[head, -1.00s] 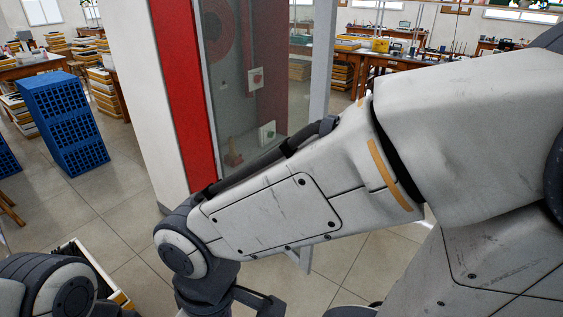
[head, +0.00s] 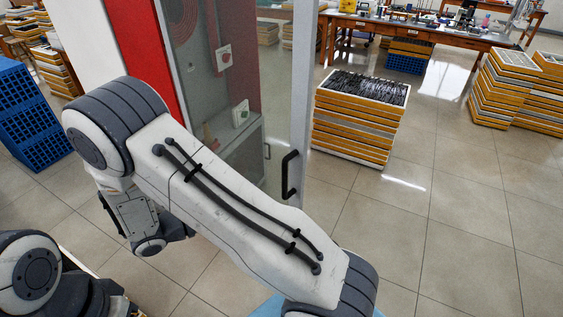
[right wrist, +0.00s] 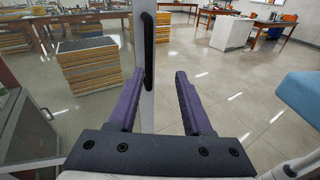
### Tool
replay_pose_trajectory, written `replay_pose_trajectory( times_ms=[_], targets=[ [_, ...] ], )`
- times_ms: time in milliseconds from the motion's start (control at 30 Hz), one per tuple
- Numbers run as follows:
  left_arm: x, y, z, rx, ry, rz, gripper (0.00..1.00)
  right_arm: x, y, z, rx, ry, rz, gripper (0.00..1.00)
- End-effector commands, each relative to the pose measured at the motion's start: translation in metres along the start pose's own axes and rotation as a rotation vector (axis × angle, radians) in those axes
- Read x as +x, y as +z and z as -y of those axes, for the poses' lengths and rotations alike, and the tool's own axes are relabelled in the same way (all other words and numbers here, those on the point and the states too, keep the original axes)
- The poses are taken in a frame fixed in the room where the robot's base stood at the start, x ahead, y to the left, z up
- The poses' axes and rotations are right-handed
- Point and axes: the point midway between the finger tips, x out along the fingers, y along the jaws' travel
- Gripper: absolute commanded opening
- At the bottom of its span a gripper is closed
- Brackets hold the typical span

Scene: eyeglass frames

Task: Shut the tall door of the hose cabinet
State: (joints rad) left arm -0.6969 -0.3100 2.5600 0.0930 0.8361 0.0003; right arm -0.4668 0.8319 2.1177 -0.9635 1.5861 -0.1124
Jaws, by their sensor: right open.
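The hose cabinet has a red front strip (head: 170,65), and a hose reel (head: 184,22) shows inside it. Its tall glass door has a pale free-edge post (head: 300,90) standing out from the cabinet, so it is open. A black bar handle (head: 290,176) is on that post. In the right wrist view the post and the handle (right wrist: 148,40) stand just ahead of my right gripper (right wrist: 164,76). Its purple fingers are apart, with the post close beside the left finger; I cannot tell whether they touch. My left gripper is out of view.
A stack of orange-edged trays (head: 355,125) stands on the floor behind the door, with more stacks (head: 505,85) at right. Blue crates (head: 30,115) are at left. A long wooden table (head: 420,32) is at the back.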

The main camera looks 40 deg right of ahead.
Motion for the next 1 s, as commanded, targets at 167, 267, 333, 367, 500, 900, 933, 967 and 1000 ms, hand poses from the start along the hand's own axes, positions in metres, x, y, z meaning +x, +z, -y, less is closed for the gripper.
replay_pose_trajectory(
  times_ms=[167, 267, 333, 367, 500, 900, 933, 967, 1000],
  targets=[
    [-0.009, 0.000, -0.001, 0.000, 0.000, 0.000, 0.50, 0.006, 0.001, -0.015, -0.047, 0.053, 0.090, 0.50],
    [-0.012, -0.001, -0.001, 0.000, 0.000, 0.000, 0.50, 0.014, 0.003, -0.017, -0.051, 0.056, 0.098, 0.50],
    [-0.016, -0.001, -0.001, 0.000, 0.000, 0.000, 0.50, 0.024, 0.004, -0.018, -0.051, 0.054, 0.097, 0.50],
    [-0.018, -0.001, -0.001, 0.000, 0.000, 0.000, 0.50, 0.030, 0.005, -0.018, -0.051, 0.054, 0.097, 0.50],
    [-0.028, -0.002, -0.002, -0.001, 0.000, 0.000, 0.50, 0.057, 0.008, -0.019, -0.053, 0.052, 0.096, 0.50],
    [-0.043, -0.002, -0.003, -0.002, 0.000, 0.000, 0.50, 0.106, 0.010, -0.022, -0.049, 0.056, 0.093, 0.50],
    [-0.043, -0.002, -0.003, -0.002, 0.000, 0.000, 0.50, 0.107, 0.010, -0.022, -0.049, 0.057, 0.093, 0.50],
    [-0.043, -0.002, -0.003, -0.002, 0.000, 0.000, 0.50, 0.108, 0.009, -0.022, -0.049, 0.057, 0.093, 0.50],
    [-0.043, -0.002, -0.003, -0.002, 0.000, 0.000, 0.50, 0.108, 0.009, -0.022, -0.049, 0.057, 0.093, 0.50]
  ],
)
